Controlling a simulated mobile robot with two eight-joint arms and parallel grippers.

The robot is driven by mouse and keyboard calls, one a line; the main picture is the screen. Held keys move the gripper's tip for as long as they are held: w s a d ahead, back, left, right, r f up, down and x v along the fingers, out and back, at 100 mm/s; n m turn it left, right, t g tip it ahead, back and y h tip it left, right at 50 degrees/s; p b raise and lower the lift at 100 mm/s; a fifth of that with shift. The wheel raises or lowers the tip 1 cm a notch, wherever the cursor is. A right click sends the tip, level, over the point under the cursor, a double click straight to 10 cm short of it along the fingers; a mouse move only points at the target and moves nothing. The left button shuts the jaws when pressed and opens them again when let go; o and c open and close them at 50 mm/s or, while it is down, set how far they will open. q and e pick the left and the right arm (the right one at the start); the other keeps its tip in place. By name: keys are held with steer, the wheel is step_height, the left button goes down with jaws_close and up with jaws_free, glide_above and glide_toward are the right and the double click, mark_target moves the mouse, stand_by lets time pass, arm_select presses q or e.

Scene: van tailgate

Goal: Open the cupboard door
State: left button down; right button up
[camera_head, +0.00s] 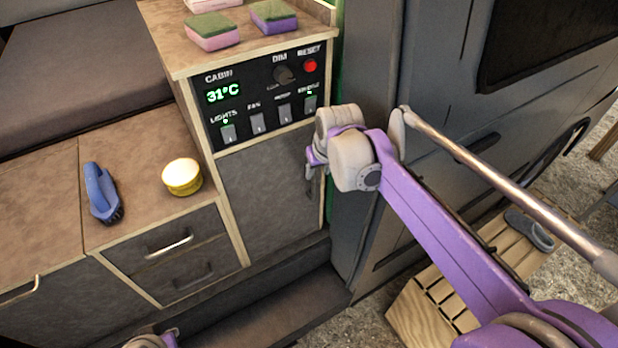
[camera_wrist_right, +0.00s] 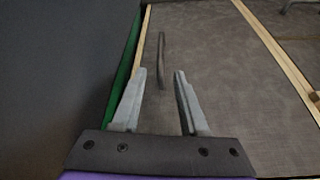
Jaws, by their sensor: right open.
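The cupboard door (camera_head: 262,195) is a dark grey panel in a pale wood frame below the control panel, and it looks closed. It fills the middle of the right wrist view (camera_wrist_right: 215,65). Its dark upright bar handle (camera_wrist_right: 162,60) shows just beyond my right fingertips, between them in the picture. My right gripper (camera_wrist_right: 160,75) is open and empty, facing the door; in the head view the right gripper (camera_head: 314,165) is at the door's right edge and partly hides the handle. Part of my left gripper (camera_head: 150,340) shows at the bottom edge; its fingers are not clear.
The control panel (camera_head: 260,95) with switches and a red button is above the door. Drawers (camera_head: 170,250) are to the left, under a counter with a blue brush (camera_head: 101,192) and a yellow tin (camera_head: 182,177). Sponges (camera_head: 212,30) lie on top. A grey van panel (camera_head: 362,215) stands right.

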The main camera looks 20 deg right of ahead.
mark_target(314, 180)
steer(key=x, duration=0.8)
steer(key=shift+w+f, duration=0.2)
steer(key=shift+f, duration=0.15)
steer(key=shift+a, duration=0.1)
jaws_close()
stand_by(0.9)
